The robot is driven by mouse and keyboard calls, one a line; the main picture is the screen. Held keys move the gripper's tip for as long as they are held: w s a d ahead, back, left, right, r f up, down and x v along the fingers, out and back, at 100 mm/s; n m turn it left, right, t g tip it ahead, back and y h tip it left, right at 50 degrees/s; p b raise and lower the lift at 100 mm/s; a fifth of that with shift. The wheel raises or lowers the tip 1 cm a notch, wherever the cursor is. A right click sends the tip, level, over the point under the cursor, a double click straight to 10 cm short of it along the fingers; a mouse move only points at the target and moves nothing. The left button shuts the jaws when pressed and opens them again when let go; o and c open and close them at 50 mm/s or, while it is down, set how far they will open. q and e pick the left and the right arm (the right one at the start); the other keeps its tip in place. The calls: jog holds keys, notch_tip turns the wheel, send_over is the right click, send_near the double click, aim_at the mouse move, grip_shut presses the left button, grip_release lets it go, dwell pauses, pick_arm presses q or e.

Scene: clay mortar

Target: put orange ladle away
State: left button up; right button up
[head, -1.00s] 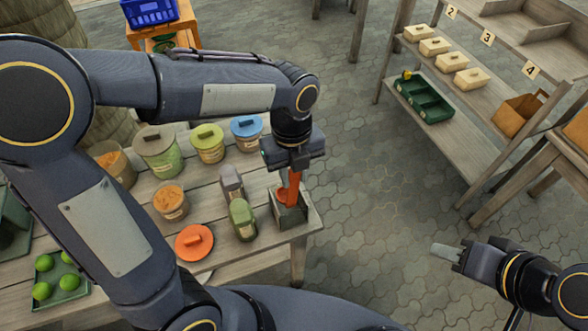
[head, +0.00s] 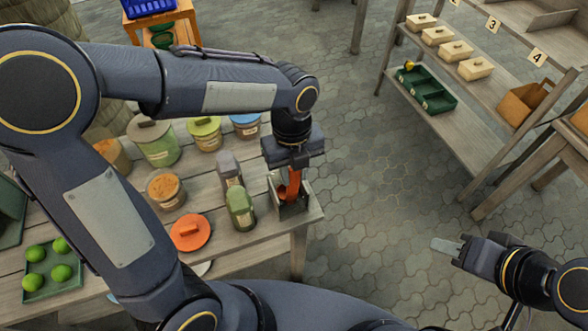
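The orange ladle (head: 290,186) is upright below my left gripper (head: 293,166), which is shut on its upper part. Its lower end is inside a small grey open-topped box (head: 293,208) at the table's right end. I cannot tell whether the ladle touches the box's bottom. My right gripper (head: 447,246) is over the floor at the lower right, away from the table. A pale flat piece shows at its tip, and I cannot tell whether it is open or shut.
Beside the box on the table (head: 265,240) stand a green-lidded jar (head: 240,208) and a grey-lidded jar (head: 229,170). More jars and a tray of limes (head: 50,275) are further left. Shelves (head: 450,130) stand at upper right.

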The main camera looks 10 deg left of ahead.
pick_arm(q)
jog(key=o, duration=0.5)
notch_tip(320, 180, up, 8)
jog(key=s+a+n+t+h, duration=0.1)
jog(key=s+a+n+t, duration=0.1)
jog(key=n, duration=0.8)
jog(key=s+a+f+n+t+h, duration=0.1)
jog(key=s+a+n, duration=0.4)
jog(key=n, duration=0.5)
jog(key=s+a+f+n+t+h, duration=0.1)
jog(key=s+a+n+t, duration=0.2)
jog(key=n, duration=0.8)
jog(key=shift+s+a+f, duration=0.1)
jog(key=shift+s+a, duration=0.3)
jog(key=shift+s, duration=0.3)
jog(key=shift+s+a+f, duration=0.1)
jog(key=shift+s+a, duration=0.25)
jog(key=shift+s, duration=0.35)
